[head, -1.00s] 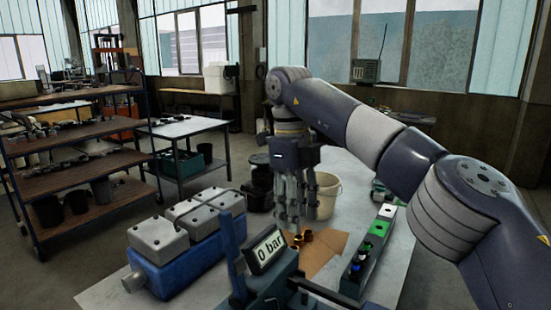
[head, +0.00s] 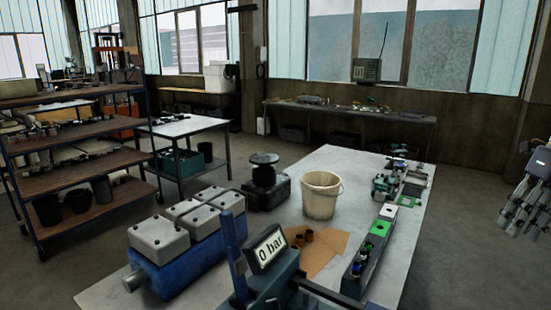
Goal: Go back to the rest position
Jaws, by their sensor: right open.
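My right gripper (head: 528,205) shows at the far right edge of the head view, clear of the workbench (head: 330,160). It hangs with its fingers apart and nothing between them, over the floor to the right of the bench. Part of it is cut off by the picture edge. My left gripper does not show.
On the bench stand a blue engine block with grey covers (head: 175,255), a 0 bar gauge (head: 269,247), a cream bucket (head: 321,194), a brown sheet with small brass-coloured parts (head: 325,246), and a narrow tray (head: 357,262). A shelf rack (head: 80,180) stands left.

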